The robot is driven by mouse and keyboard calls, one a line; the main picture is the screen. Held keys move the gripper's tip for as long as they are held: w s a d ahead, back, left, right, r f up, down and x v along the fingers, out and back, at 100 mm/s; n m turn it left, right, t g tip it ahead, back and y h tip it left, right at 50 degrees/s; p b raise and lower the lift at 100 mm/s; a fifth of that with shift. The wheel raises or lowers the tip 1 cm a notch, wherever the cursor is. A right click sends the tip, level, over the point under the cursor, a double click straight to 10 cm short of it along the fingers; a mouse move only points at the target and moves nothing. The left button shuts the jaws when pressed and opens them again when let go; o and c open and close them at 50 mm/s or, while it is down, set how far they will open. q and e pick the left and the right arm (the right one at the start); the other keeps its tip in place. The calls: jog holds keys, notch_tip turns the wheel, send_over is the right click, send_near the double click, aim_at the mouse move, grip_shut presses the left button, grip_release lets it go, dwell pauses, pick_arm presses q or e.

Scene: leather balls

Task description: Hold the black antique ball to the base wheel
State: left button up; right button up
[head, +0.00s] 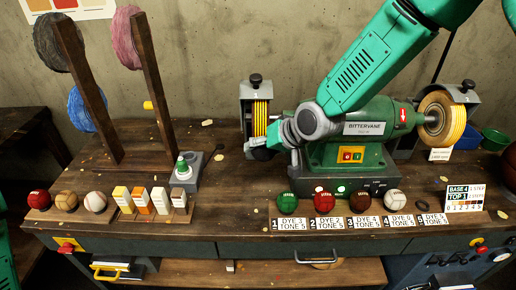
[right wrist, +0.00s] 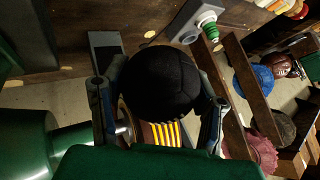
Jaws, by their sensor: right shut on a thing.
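My right gripper (head: 264,148) is at the front of the machine's left wheel (head: 260,112), which has yellow stripes. In the right wrist view its two fingers are shut on a dark black ball (right wrist: 160,82). The striped wheel (right wrist: 162,134) shows just past the ball's lower edge in that view; I cannot tell whether they touch. In the head view the gripper mostly hides the ball. I can read no label naming either wheel. My left gripper is out of view.
The green grinding machine (head: 345,155) stands on the wooden bench (head: 225,222). Several balls, such as a green one (head: 287,203), sit in a labelled front row. A card (head: 464,197) reads BASE 4, TOP 1.

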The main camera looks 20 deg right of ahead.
jog(key=shift+d, duration=0.15)
jog(key=shift+w+a+r, duration=0.1)
jog(key=shift+a, duration=0.85)
jog(key=shift+d+p, duration=0.3)
jog(key=shift+d, duration=0.5)
jog(key=shift+a, duration=0.6)
jog(key=shift+d, duration=0.1)
jog(key=shift+d, duration=0.3)
jog(key=shift+a, duration=0.15)
